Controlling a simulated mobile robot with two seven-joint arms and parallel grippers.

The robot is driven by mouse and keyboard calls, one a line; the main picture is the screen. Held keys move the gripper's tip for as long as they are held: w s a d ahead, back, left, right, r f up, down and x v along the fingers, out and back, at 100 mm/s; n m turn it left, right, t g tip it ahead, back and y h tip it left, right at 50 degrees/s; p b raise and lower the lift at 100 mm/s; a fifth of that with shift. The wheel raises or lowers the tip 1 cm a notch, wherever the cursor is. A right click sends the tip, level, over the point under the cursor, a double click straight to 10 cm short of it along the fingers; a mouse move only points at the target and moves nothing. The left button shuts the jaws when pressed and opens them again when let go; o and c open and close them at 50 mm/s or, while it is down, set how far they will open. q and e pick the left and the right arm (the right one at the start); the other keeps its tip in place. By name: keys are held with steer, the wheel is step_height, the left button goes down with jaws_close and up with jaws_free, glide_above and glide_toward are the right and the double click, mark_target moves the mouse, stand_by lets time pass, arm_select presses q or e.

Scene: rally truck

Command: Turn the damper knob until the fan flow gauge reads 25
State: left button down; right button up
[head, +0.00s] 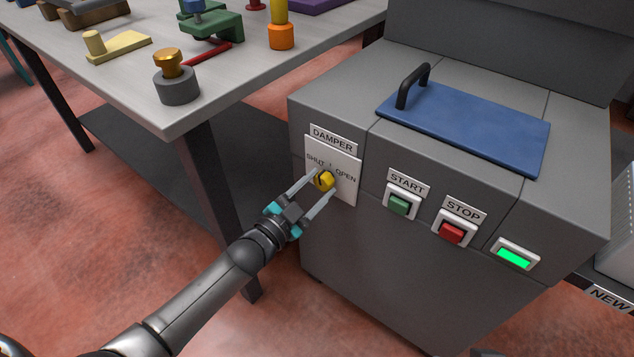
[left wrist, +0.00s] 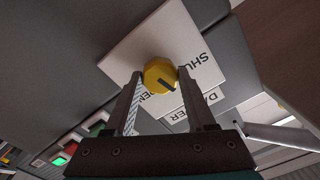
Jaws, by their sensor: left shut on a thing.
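The yellow damper knob (head: 325,181) sits on a white plate (head: 345,190) marked SHUT and OPEN, under a DAMPER label, on the front of the grey cabinet. My left gripper (head: 322,184) has its two fingers on either side of the knob and is shut on it. In the left wrist view the knob (left wrist: 159,74) sits between the fingertips, with a dark pointer line on its face. No fan flow gauge with a reading can be made out in these views. My right gripper is not in view.
Green START (head: 398,205) and red STOP (head: 451,232) buttons and a lit green lamp (head: 514,258) lie right of the knob. A blue lid (head: 465,122) with a black handle is on top. A workbench (head: 120,75) with parts stands at left.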

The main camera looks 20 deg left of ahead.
arm_select(q)
steer(key=shift+r+m, duration=0.1)
steer(key=shift+m, duration=0.4)
steer(key=m+p, duration=0.1)
steer(key=m, duration=0.1)
steer(key=shift+m, duration=1.1)
steer(key=shift+m+p, duration=0.3)
steer(key=shift+m, duration=0.9)
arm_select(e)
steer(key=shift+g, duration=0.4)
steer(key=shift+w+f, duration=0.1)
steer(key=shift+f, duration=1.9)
arm_select(q)
steer(key=shift+c, duration=1.2)
jaws_free()
steer(key=shift+s, duration=0.1)
